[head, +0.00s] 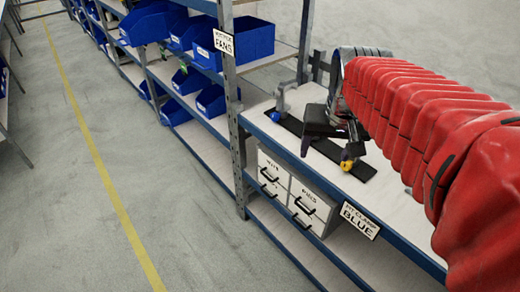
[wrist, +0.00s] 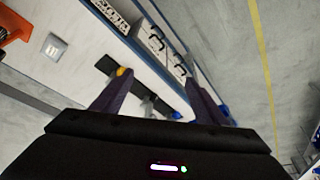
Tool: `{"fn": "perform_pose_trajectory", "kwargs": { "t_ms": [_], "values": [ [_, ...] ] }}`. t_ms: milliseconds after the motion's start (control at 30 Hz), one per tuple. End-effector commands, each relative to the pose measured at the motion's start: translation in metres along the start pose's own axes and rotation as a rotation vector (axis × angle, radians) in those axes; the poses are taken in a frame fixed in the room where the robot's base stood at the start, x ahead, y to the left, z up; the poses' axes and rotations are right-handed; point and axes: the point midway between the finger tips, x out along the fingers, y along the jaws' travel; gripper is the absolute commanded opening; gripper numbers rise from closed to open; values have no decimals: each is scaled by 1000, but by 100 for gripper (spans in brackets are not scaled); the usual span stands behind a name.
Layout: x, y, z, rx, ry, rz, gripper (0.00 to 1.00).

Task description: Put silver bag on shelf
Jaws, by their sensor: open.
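My gripper (wrist: 158,88) is open, with its two dark fingers apart and nothing held between them. In the head view my gripper (head: 322,122) is above the white shelf (head: 400,208), at the end of my red-sleeved arm. A black strip (head: 360,168) lies on this shelf below it, with a blue knob (head: 275,116) and a yellow knob (head: 346,166). A small grey square item (wrist: 54,46) lies on the white surface in the wrist view. I cannot tell whether it is the silver bag; no other silver bag is recognisable.
Blue bins (head: 245,40) fill the shelving to the left. White drawers (head: 300,195) with black handles stand under the shelf. A label reading blue (head: 360,220) hangs on its front edge. An orange object (wrist: 14,26) shows in the wrist view. The aisle floor (head: 150,180) is clear.

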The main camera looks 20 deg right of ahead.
Motion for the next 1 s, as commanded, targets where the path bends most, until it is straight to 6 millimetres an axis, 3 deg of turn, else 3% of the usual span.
{"fn": "perform_pose_trajectory", "kwargs": {
  "t_ms": [200, 500, 700, 1000],
  "values": [
    [-14, -45, 53, -155, 52, -59, 67],
    [-18, -80, 120, -336, 113, -135, 67],
    [-17, -86, 135, -376, 125, -153, 67],
    [-17, -86, 134, -375, 125, -152, 70]
  ]
}}
